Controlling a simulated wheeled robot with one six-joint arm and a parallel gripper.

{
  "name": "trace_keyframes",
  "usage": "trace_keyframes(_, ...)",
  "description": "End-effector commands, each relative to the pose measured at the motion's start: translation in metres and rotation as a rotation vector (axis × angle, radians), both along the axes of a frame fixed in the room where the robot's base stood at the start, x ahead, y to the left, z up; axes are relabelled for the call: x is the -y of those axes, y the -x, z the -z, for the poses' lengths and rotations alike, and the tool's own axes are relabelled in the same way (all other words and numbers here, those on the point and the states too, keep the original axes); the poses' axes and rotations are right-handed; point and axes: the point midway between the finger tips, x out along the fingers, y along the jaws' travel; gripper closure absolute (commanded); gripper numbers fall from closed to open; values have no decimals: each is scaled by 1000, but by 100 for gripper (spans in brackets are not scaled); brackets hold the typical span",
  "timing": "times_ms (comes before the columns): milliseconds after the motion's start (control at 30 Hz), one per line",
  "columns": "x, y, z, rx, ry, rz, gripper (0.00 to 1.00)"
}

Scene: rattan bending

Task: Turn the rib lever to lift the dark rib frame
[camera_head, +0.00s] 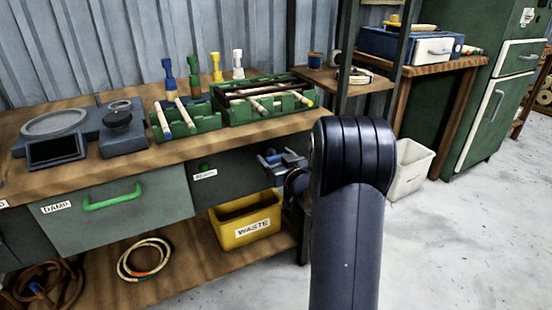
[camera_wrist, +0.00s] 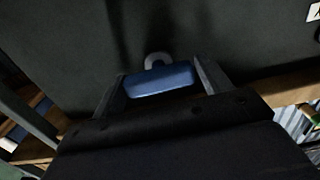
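My gripper (camera_head: 283,160) is at the right end of the workbench, in front of the dark cabinet front. In the wrist view, a blue bar-shaped handle (camera_wrist: 160,80) lies between my gripper's fingers (camera_wrist: 160,85), which meet its two ends. A small grey hook-like piece shows just beyond the handle. I take this blue piece for the rib lever, though no label on it can be read.
The workbench (camera_head: 60,180) holds a scale (camera_head: 55,125) and a second green rack (camera_head: 205,125). A yellow waste bin (camera_head: 245,225) stands on the lower shelf. A dark post rises beside my arm. A white bin (camera_head: 410,170) stands on the open floor to the right.

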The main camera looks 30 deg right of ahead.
Motion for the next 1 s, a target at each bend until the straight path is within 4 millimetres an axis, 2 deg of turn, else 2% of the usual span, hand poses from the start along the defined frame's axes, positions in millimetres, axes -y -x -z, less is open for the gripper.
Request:
trace_keyframes(33, 0, 0, 0, 0, 0, 0, 31)
trace_keyframes(400, 0, 0, 0, 0, 0, 0, 59)
trace_keyframes(733, 0, 0, -1, -3, -59, 0, 59)
trace_keyframes(1000, 2, 0, -2, -10, -246, 1, 59)
